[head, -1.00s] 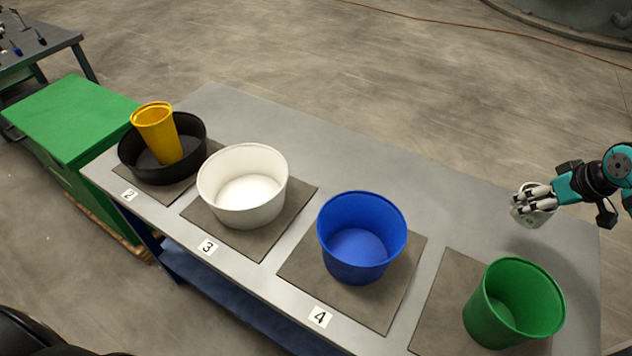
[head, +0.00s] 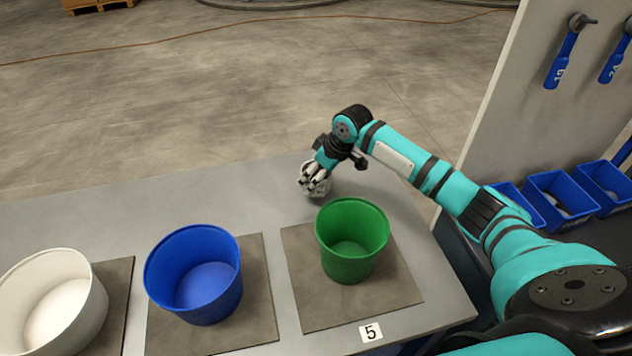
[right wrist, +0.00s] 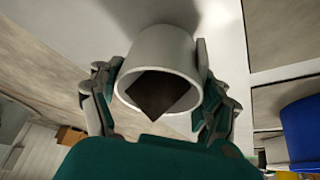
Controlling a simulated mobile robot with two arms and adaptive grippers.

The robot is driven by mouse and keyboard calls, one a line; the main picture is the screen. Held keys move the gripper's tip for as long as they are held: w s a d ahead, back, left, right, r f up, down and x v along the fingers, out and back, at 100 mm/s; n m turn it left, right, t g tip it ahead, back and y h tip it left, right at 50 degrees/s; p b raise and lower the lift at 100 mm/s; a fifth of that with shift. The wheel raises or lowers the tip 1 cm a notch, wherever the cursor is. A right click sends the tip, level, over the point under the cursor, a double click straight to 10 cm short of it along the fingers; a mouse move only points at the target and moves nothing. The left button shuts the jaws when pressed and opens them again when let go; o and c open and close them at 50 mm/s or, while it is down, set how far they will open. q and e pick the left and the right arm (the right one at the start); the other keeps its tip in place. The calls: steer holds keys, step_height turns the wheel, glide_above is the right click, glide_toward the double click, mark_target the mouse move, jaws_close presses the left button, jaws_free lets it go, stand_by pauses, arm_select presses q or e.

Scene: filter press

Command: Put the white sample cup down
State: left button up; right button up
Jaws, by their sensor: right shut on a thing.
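The white sample cup (head: 322,189) is in my right gripper (head: 315,180), near the table's far edge and behind the green bucket. In the head view the fingers cover much of it. In the right wrist view the cup (right wrist: 165,45) sits between the two fingers of the right gripper (right wrist: 160,88), its round mouth toward the camera and a dark patch inside. The gripper is shut on it. I cannot tell whether the cup's base touches the grey table (head: 225,205). My left gripper is not in view.
The green bucket (head: 352,262) stands on a dark mat (head: 300,262) by label 5. A blue bucket (head: 205,305) and a white tub (head: 75,325) stand to its left. The tabletop behind the buckets is clear. A tool panel (head: 535,110) and blue bins (head: 555,200) are at right.

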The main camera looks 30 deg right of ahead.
steer(key=shift+f, duration=1.5)
steer(key=o, duration=1.2)
steer(key=shift+c, duration=0.2)
steer(key=v, duration=1.2)
steer(key=shift+r, duration=0.1)
